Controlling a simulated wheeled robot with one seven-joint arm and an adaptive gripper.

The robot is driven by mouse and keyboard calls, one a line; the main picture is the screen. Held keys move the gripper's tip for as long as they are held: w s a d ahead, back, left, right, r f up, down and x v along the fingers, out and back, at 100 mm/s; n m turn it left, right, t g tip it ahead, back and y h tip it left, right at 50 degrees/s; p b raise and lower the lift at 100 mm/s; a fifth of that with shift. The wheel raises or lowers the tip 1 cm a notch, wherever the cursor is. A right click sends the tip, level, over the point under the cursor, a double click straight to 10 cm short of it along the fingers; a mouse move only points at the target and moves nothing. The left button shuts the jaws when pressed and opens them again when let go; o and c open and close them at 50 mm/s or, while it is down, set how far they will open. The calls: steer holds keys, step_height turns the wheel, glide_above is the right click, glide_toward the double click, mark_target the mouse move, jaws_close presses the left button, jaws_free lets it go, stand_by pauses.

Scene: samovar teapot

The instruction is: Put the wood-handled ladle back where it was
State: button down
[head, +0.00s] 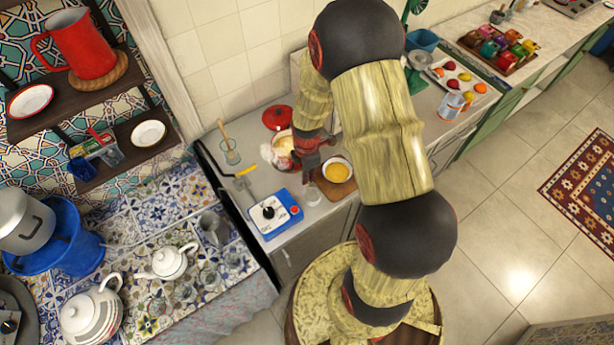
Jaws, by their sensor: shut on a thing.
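My gripper (308,161) is over the counter, between a pot of yellow soup (285,141) and a white bowl of yellow soup (337,170). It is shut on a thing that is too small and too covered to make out. I cannot clearly see the wood-handled ladle in the gripper. A glass jar (231,154) left of the pot has a wooden handle (223,130) standing in it. I cannot tell which utensil that is.
A red lid (278,117) lies behind the pot. A blue-and-white dial box (275,213) stands at the counter's front, with a small clear glass (312,195) beside it. A yellow-tipped utensil (245,171) lies to its left. My arm covers the counter to the right.

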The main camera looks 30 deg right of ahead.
steer(key=shift+f, duration=0.75)
steer(key=c, duration=2)
jaws_free()
steer(key=shift+s+f, duration=0.1)
steer(key=shift+o, duration=0.2)
